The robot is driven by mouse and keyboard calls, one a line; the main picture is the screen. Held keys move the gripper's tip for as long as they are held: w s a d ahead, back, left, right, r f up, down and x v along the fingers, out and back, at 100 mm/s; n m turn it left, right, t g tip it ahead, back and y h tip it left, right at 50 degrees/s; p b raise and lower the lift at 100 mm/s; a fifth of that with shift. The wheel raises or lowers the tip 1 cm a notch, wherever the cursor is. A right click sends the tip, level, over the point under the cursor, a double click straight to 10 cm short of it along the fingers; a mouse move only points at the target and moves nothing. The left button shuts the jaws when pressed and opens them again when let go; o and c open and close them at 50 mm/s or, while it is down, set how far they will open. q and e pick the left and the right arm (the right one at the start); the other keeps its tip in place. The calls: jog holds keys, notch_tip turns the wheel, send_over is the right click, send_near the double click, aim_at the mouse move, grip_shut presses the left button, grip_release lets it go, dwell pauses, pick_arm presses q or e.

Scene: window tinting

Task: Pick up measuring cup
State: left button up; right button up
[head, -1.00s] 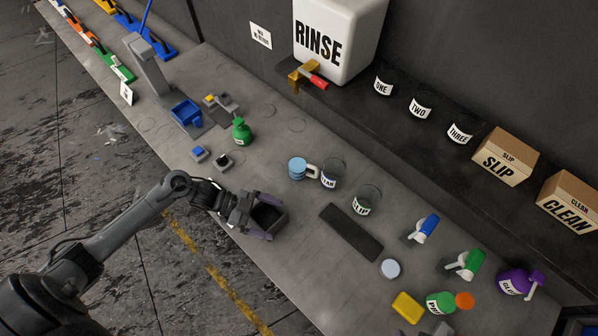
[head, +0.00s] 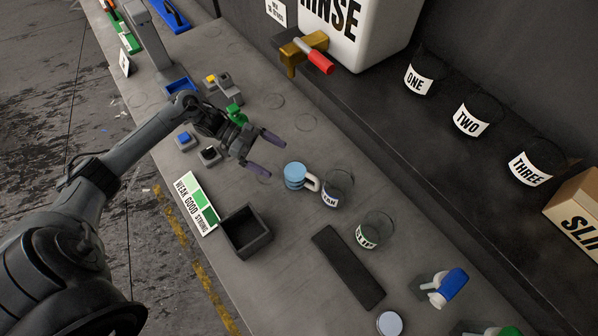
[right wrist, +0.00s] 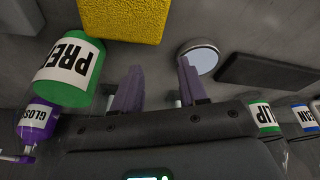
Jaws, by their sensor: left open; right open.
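A light blue cup with a pale handle (head: 295,175), which looks like the measuring cup, stands on the grey bench in the head view. Its handle points right, close to a clear labelled cup (head: 336,188). My left gripper (head: 266,153) is open and empty, up and left of the blue cup, with its purple fingers pointing toward the cup's side of the bench. The fingers appear apart from the cup. My right gripper (right wrist: 158,85) is open in the right wrist view, with nothing between its fingers. The blue cup is not clearly visible there.
A clear SLIP cup (head: 374,230), dark mat (head: 347,266) and open black box (head: 246,232) are nearby. A green-and-white strength card (head: 196,203) lies left of the box. A yellow block (right wrist: 125,20), green bottle (right wrist: 68,75) and round lid (right wrist: 198,56) lie near my right gripper.

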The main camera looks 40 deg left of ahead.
aim_at(296, 169)
pick_arm(q)
jog(key=shift+x, duration=1.2)
pick_arm(e)
jog(key=shift+s+r, duration=0.1)
jog(key=shift+r, duration=0.1)
pick_arm(q)
jog(key=shift+w+p+x, duration=0.2)
jog(key=shift+p+x, duration=0.15)
jog(key=shift+x, duration=2.75)
pick_arm(e)
jog(key=shift+d+r, duration=0.1)
jog(key=shift+r, duration=0.2)
pick_arm(q)
jog(key=shift+a, duration=0.15)
jog(key=shift+c, duration=0.5)
jog(key=c, duration=1)
jog(key=shift+r, duration=0.2)
